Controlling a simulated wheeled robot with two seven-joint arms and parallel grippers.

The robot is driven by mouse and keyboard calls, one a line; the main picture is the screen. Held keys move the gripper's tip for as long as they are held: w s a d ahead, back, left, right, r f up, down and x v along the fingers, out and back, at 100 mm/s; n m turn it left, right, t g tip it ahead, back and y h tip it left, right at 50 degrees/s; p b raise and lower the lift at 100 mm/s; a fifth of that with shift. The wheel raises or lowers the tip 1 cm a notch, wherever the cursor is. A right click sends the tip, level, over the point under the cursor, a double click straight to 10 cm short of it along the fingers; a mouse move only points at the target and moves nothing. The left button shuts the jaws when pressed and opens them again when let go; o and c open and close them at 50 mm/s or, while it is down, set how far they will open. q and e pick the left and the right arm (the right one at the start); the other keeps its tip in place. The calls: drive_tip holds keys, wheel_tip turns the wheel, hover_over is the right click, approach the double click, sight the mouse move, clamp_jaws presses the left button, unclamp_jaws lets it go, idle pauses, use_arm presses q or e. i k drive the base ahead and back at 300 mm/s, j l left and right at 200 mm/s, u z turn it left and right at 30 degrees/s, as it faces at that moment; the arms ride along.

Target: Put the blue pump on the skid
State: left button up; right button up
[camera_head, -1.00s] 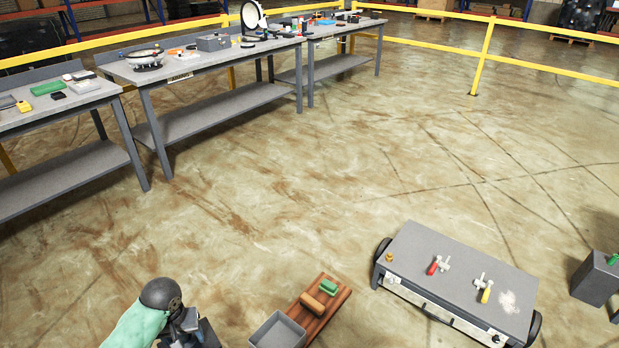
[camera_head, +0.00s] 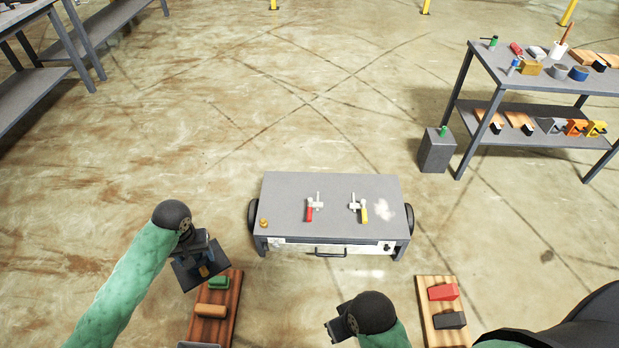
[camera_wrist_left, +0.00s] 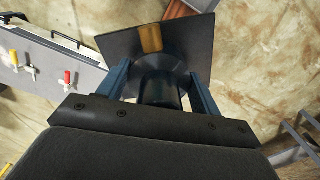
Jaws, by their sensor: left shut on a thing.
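My left gripper (camera_head: 198,252) is shut on a dark blue-grey thing (camera_wrist_left: 160,88), which I take for the blue pump. It has a short cylinder between the fingers and a wide square plate beyond, with a brass-coloured patch. It also shows in the head view (camera_head: 187,275), held in the air left of the low grey bench. My right gripper (camera_head: 338,326) is at the bottom middle, in front of the bench; its fingers are too small to read. Nothing in view is clearly marked as the skid; the low grey bench (camera_head: 285,205) bears red-handled and yellow-handled valves.
Two wooden boards with coloured blocks (camera_head: 232,310) (camera_head: 430,320) lie in front of the bench, left and right. A grey box (camera_head: 437,152) and a loaded work table (camera_head: 530,80) stand at right. Tables (camera_head: 30,90) stand far left. The floor between is clear.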

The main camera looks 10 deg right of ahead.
sight(282, 190)
drive_tip(key=i+l+z, duration=0.25)
drive_tip(key=i, duration=0.3)
drive_tip(key=i+z, duration=0.3)
drive_tip(key=i, duration=0.25)
drive_tip(key=i+u, duration=0.1)
drive_tip(key=i, duration=0.25)
